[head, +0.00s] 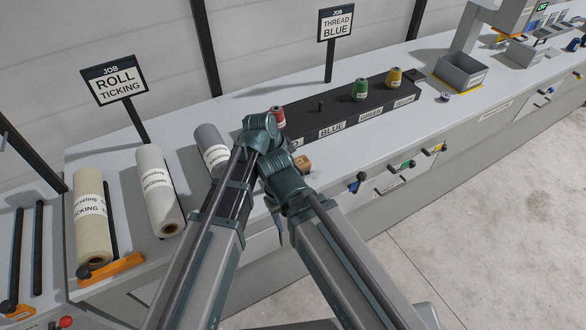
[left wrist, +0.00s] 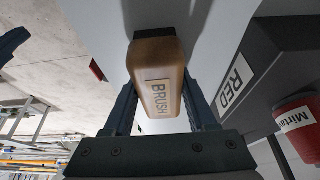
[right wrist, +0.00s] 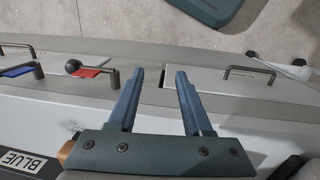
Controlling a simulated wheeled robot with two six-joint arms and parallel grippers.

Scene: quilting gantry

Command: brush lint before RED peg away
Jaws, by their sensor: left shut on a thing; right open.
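My left gripper (left wrist: 158,100) is shut on the wooden brush (left wrist: 155,75), its BRUSH label facing the left wrist camera. The brush also shows in the head view (head: 302,162), at the counter's front before the peg rack. Whether its underside touches the counter is hidden. The RED label (left wrist: 235,82) is beside the brush, with a red spool (left wrist: 299,128) behind it; the spool partly shows in the head view (head: 278,117). Small dark specks (right wrist: 73,129), perhaps lint, lie on the counter in the right wrist view. My right gripper (right wrist: 160,78) is open and empty above the counter's front edge.
The black peg rack (head: 340,115) has a bare blue peg (head: 321,105), a green spool (head: 360,89) and a yellow spool (head: 394,77). Drawer handles (right wrist: 250,72) line the front. My two arms are close together.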

